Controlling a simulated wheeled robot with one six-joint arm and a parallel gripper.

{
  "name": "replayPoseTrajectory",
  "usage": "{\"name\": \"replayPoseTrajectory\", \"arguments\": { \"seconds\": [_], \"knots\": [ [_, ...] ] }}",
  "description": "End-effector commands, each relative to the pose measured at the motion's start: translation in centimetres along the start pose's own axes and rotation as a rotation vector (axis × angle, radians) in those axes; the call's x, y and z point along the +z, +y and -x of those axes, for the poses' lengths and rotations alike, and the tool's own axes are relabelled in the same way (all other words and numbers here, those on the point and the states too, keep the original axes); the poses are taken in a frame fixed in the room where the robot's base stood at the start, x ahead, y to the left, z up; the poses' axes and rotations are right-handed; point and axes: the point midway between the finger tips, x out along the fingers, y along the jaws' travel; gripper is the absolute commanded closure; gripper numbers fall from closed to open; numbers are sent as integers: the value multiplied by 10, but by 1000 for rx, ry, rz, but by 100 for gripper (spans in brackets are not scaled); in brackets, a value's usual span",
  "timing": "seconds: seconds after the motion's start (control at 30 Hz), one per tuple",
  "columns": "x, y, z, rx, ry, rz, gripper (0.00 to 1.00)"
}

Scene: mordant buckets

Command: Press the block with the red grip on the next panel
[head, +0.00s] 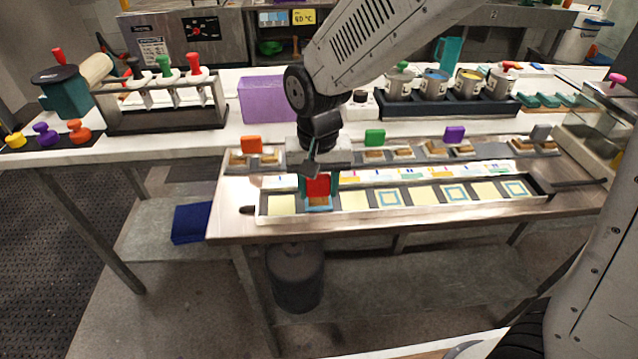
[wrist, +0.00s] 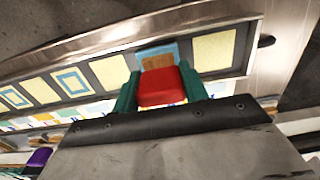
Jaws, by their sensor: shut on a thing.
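My gripper (head: 318,187) has green fingers, which also show in the wrist view (wrist: 160,90). They are shut on the red grip (wrist: 160,86) of a brown wooden block (wrist: 157,62). The block is over the second panel from the left in the head view, whose blue area (wrist: 158,48) shows around the wood. I cannot tell whether the block touches it. The first panel (head: 281,204) is plain yellow. The third panel (head: 354,199) is plain yellow; the fourth panel (head: 389,197) has a blue square outline. Farther right, plain and blue-outlined panels alternate.
Behind the panel strip, a rack holds blocks with an orange grip (head: 251,145), a green grip (head: 375,137), a purple grip (head: 454,134) and a grey grip (head: 541,132).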

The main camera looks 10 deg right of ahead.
Motion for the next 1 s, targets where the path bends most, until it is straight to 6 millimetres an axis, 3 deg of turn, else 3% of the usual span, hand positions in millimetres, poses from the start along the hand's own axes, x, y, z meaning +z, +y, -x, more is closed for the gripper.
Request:
{"name": "replayPoseTrajectory", "arguments": {
  "seconds": [0.47, 1.0],
  "knots": [
    [0, 0, 2, -1, 1, 0, 86],
    [0, 0, 33, -1, 2, 0, 86]
  ]
}}
